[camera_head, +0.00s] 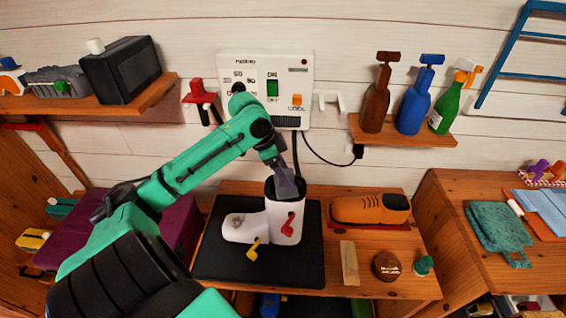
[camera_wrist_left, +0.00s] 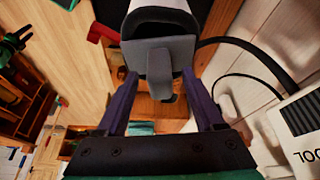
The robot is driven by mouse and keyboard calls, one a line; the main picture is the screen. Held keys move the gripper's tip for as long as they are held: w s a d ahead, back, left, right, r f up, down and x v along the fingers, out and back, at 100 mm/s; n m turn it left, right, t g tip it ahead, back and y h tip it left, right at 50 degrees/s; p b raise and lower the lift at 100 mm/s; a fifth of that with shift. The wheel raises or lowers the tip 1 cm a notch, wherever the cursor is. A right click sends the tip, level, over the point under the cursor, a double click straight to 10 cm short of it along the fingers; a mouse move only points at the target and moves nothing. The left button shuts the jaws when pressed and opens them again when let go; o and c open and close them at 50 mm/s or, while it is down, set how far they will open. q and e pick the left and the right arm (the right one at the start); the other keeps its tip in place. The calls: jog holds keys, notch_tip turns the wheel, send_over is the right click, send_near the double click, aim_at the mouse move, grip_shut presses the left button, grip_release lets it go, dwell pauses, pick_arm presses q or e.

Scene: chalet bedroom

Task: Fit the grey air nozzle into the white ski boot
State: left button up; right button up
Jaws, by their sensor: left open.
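The white ski boot (camera_head: 283,222) stands on a black mat (camera_head: 215,262), with red and yellow buckles and a dark opening at its top. My left gripper (camera_head: 286,188) is at this opening, fingers pointing down. In the left wrist view its fingers (camera_wrist_left: 162,80) are apart, on either side of a grey piece that looks like the air nozzle (camera_wrist_left: 160,58). The grey piece is at the boot's dark cuff (camera_wrist_left: 162,18); how deep it sits cannot be told. In the head view the gripper mostly hides it. My right gripper is not in view.
A wall dryer panel (camera_head: 262,72) hangs behind the boot, with a black hose (camera_head: 296,160) running down to it. Bottles stand on a shelf (camera_head: 400,136).

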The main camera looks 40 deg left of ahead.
pick_arm(q)
jog(key=b+v, duration=0.1)
jog(key=v, duration=1.3)
jog(key=shift+r, duration=0.3)
jog(key=shift+s, duration=0.1)
